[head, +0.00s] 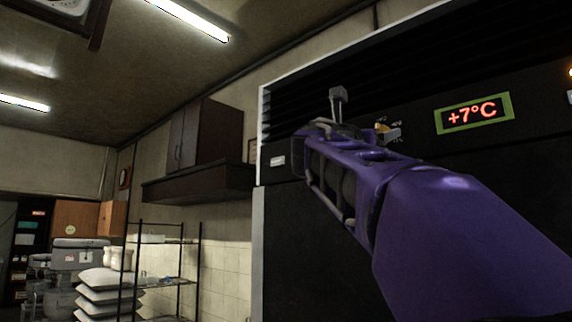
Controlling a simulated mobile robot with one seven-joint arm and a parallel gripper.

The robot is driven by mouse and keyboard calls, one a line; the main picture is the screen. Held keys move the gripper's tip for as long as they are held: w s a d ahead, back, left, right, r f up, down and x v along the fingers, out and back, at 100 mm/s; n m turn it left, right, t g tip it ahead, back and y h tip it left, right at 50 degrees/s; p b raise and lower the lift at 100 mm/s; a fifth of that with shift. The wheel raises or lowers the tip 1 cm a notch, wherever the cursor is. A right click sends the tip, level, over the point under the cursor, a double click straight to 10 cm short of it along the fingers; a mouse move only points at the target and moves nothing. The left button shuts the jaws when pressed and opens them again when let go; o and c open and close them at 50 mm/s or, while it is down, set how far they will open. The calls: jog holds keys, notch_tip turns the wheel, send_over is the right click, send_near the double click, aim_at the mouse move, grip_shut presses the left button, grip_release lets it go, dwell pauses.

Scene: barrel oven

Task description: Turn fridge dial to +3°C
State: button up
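The fridge's display (478,113) has a green frame and reads +7°C in red. To its left on the black panel is the fridge dial (382,127), a small yellowish knob with small marks around it, partly hidden by my arm. My purple arm reaches up from the lower right across the fridge front. My gripper (345,122) is at the arm's far end, close to the dial and left of it. Its fingers are largely hidden, so contact with the dial and the finger opening cannot be made out.
The fridge (320,235) has a dark front and dark slats above the panel. A wall cabinet (205,140) hangs to the left. Below it stand a wire shelf (160,240), stacked white sacks (100,290) and a grey machine (75,255).

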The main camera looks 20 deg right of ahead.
jog(key=shift+d, duration=0.1)
grip_shut()
dwell(0.5)
jog(key=shift+m, duration=0.3)
jog(key=m+g, duration=0.2)
jog(key=m, duration=0.3)
jog(key=m+g+p, duration=0.1)
jog(key=m+g, duration=0.2)
jog(key=m, duration=0.2)
jog(key=m+g, duration=0.2)
jog(key=m, duration=0.4)
jog(key=shift+w+a+r, duration=0.2)
jog(key=shift+w+r, duration=0.05)
jog(key=shift+w, duration=0.05)
jog(key=shift+g, duration=0.4)
